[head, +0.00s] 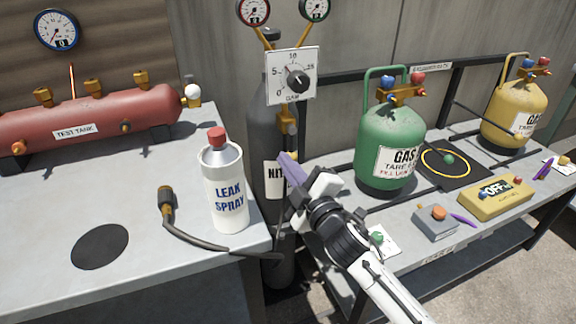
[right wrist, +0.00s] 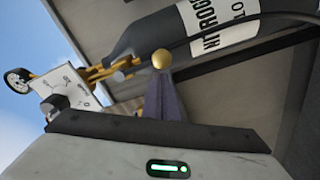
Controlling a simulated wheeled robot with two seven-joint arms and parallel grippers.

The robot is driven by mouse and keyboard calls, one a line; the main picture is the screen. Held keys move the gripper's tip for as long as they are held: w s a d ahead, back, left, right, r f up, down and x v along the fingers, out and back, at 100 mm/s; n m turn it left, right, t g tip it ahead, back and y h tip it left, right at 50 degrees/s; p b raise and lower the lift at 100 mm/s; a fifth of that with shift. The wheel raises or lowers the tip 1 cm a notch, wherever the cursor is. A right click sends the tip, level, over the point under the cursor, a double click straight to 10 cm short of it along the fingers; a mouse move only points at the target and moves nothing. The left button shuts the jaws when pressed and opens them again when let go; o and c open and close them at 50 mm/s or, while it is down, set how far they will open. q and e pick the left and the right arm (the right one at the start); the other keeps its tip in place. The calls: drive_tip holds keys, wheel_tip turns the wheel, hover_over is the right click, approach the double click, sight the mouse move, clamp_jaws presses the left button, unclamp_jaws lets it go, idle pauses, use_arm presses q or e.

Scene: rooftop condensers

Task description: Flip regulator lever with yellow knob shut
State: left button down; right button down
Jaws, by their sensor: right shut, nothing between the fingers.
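The dark nitrogen cylinder (head: 262,130) stands between the two benches, with a square white regulator dial (head: 292,76) and a brass valve (head: 287,124) on it. The dial also shows in the right wrist view (right wrist: 66,90), tilted by the camera. The yellow knob (right wrist: 162,59) shows in the right wrist view, just past my right fingertips; whether they touch it I cannot tell. I cannot make the knob out in the head view. My right gripper (head: 287,160) is shut and empty, its purple fingers in front of the cylinder's label. My left gripper is not in view.
A leak spray bottle (head: 224,184) and a hose (head: 205,242) lie close left on the near bench, the bottle upright. The green gas cylinder (head: 390,135) stands right of my arm. A yellow device (head: 495,200) and a grey box (head: 435,223) sit on the right bench.

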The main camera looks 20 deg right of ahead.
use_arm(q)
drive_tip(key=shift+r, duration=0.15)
use_arm(e)
drive_tip(key=shift+d, duration=0.15)
